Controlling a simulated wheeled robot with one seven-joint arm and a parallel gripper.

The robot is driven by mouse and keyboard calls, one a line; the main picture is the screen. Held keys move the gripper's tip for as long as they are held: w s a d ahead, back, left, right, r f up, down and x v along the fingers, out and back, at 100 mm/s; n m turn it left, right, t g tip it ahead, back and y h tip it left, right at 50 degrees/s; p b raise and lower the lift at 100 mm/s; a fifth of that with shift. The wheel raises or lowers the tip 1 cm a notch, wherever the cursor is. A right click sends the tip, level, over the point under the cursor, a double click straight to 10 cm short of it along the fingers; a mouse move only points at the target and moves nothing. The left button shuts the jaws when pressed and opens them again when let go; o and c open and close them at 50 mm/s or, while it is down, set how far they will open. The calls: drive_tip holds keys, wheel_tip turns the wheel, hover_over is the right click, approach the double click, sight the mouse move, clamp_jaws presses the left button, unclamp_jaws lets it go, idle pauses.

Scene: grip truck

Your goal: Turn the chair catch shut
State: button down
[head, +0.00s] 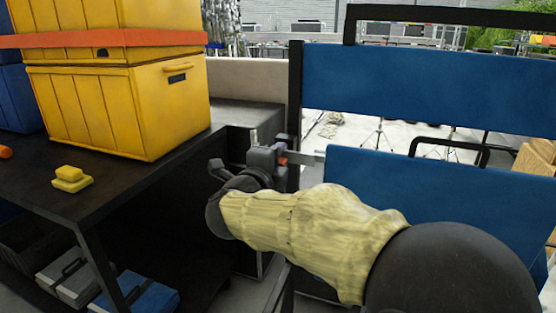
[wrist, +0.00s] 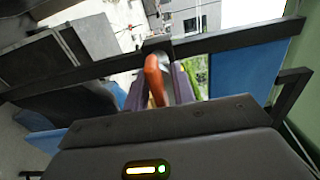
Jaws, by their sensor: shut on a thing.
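The chair has blue panels (head: 420,85) on a black frame and stands at the right in the head view; a blue panel also shows in the wrist view (wrist: 235,75). The catch appears as a small orange piece (head: 283,160) at the frame's left upright, and as an orange lever (wrist: 153,75) in the wrist view. My gripper (head: 268,157) is at that upright, shut on the catch.
A dark shelf (head: 60,205) at the left bears yellow crates (head: 120,105) and a small yellow block (head: 71,180). Grey and blue cases (head: 140,297) lie below it.

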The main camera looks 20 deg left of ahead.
drive_tip(key=c, duration=1.5)
unclamp_jaws()
drive_tip(key=s, duration=0.5)
drive_tip(key=s+d, duration=0.1)
drive_tip(key=s, duration=0.5)
drive_tip(key=s+b, duration=0.1)
drive_tip(key=s, duration=0.5)
drive_tip(key=shift+s+d, duration=0.2)
drive_tip(key=shift+d, duration=0.05)
drive_tip(key=shift+w, duration=0.1)
